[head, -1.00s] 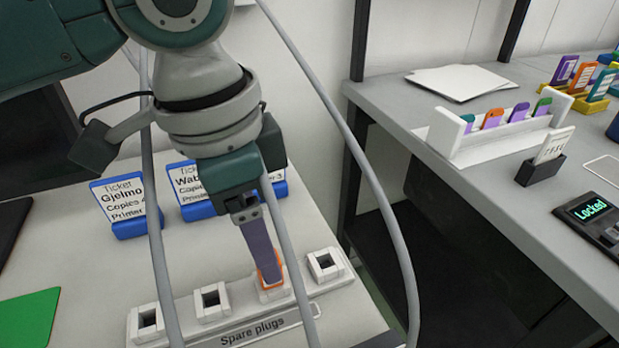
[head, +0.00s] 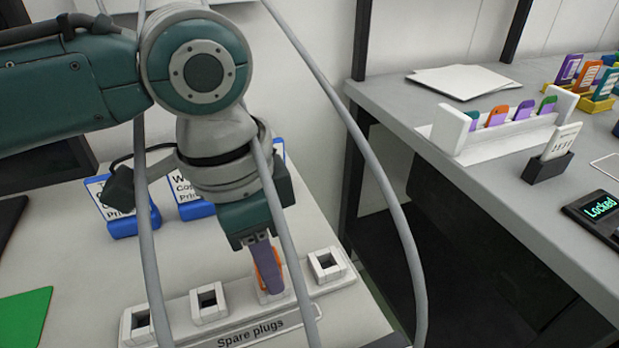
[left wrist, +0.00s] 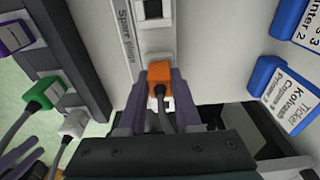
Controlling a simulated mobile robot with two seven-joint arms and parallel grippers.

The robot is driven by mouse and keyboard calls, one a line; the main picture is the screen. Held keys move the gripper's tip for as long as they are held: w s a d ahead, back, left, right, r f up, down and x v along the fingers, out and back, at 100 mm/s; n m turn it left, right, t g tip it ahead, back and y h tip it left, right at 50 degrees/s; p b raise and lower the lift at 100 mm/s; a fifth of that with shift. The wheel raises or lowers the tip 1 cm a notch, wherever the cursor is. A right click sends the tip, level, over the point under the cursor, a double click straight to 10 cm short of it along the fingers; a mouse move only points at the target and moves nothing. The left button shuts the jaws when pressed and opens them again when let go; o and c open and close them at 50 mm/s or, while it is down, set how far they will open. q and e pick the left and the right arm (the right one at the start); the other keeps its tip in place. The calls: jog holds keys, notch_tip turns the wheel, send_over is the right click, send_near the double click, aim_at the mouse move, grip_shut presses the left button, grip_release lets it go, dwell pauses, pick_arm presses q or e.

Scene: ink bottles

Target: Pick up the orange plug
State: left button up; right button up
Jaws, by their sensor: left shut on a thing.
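The orange plug (head: 267,264) stands in one socket of the white "Spare plugs" holder (head: 222,327). My left gripper (head: 271,286) points down over it, with its purple fingers closed around the plug. In the left wrist view the orange plug (left wrist: 158,76) sits between the two fingers of the left gripper (left wrist: 160,70), with a grey cable trailing from it towards the palm. The plug's lower end is mostly hidden by the fingers, so I cannot tell whether it is still fully seated.
The holder's other visible sockets (head: 207,300) are empty. Blue ticket stands (head: 137,223) are behind the arm. Grey cables cross in front of it. In the left wrist view green (left wrist: 45,92) and white (left wrist: 75,124) plugs sit in a dark panel. A grey desk (head: 470,170) stands right.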

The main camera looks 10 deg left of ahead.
pick_arm(q)
grip_shut()
jog(key=shift+r, duration=0.1)
notch_tip(320, 180, up, 20)
jog(key=p, duration=0.5)
